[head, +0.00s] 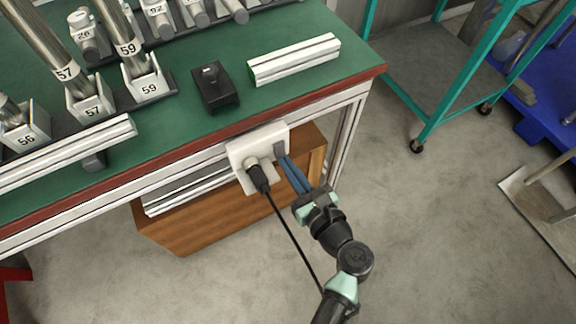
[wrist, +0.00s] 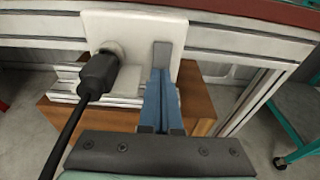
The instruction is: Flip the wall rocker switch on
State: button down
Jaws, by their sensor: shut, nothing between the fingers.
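A white wall plate (head: 240,150) is fixed to the front of the green bench. It carries a socket with a black plug (head: 258,177) on its left and a grey rocker switch (head: 280,149) on its right. The plate (wrist: 140,25) and the rocker (wrist: 162,54) also show in the wrist view. My gripper (head: 283,160) is shut and empty, its blue fingers pointing at the lower part of the rocker. In the wrist view the fingertips (wrist: 160,72) overlap the rocker's lower end. I cannot tell whether they touch it or which way it is tilted.
A black cable (head: 292,237) hangs from the plug, left of my arm. A wooden cabinet (head: 190,230) stands under the bench (head: 190,130). A teal trolley (head: 425,125) stands to the right, with clear floor before it.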

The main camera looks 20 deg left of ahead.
jog(key=shift+w+a, duration=0.2)
jog(key=shift+a, duration=0.05)
jog(key=shift+f, duration=0.15)
